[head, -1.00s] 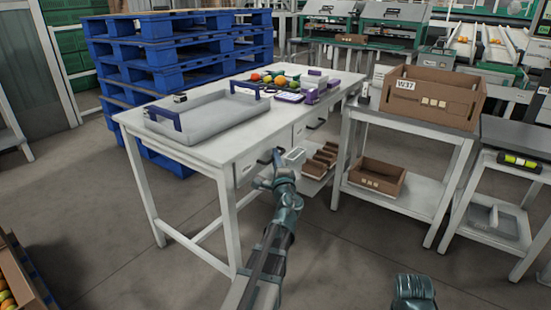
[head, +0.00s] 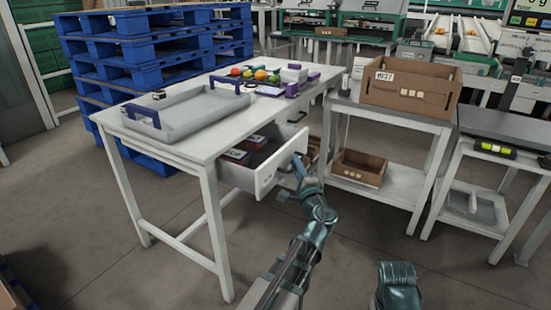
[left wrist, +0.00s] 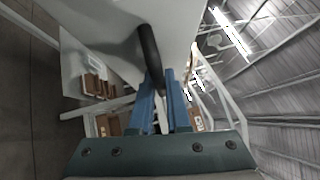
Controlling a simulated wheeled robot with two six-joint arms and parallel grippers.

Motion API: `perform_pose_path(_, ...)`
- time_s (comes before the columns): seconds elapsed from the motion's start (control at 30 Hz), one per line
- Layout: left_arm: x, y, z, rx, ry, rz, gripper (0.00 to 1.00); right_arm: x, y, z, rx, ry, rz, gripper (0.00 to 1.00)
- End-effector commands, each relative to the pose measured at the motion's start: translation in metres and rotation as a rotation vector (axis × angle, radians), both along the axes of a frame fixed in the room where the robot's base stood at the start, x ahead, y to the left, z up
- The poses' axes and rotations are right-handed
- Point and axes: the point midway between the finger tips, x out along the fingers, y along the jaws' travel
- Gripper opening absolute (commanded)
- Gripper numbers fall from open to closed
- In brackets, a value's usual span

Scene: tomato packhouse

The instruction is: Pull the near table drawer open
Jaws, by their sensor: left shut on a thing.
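The near drawer (head: 266,180) of the white table (head: 170,148) stands pulled out, with its inside showing. Small brown-and-white boxes (head: 236,155) lie in it against a dark interior. My left gripper (head: 299,165) is at the drawer's front and shut on its handle, which it mostly hides in the head view. In the left wrist view the dark bar handle (left wrist: 149,48) runs between the blue fingers of the left gripper (left wrist: 158,76), in front of the pale drawer front.
A grey tray (head: 176,134) with blue handles, tomatoes and purple-and-white items are on the tabletop. A shelf stand (head: 378,193) with brown boxes stands to the right of the drawer. Blue pallets (head: 150,50) are stacked behind. The floor before the table is clear.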

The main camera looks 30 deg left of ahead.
Motion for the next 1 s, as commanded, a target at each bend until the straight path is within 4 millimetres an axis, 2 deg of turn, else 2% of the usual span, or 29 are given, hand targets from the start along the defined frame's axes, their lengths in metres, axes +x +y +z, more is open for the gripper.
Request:
perform_pose_path(0.03,-0.002,-0.016,-0.001,-0.004,0.000,-0.004,0.00,0.000,0.000,0.000,0.000,0.000,0.000,0.50)
perform_pose_path(0.2,-0.004,-0.055,-0.001,-0.003,-0.001,-0.002,0.00,0.000,0.000,0.000,0.000,0.000,0.000,0.50)
perform_pose_path(0.43,-0.007,-0.092,-0.001,-0.003,0.001,-0.001,0.00,0.000,0.000,0.000,0.000,0.000,0.000,0.50)
perform_pose_path(0.63,-0.009,-0.109,-0.001,-0.003,0.001,0.002,0.00,0.000,0.000,0.000,0.000,0.000,0.000,0.50)
perform_pose_path(1.0,-0.010,-0.114,-0.001,-0.004,0.000,0.004,0.00,0.000,0.000,0.000,0.000,0.000,0.000,0.50)
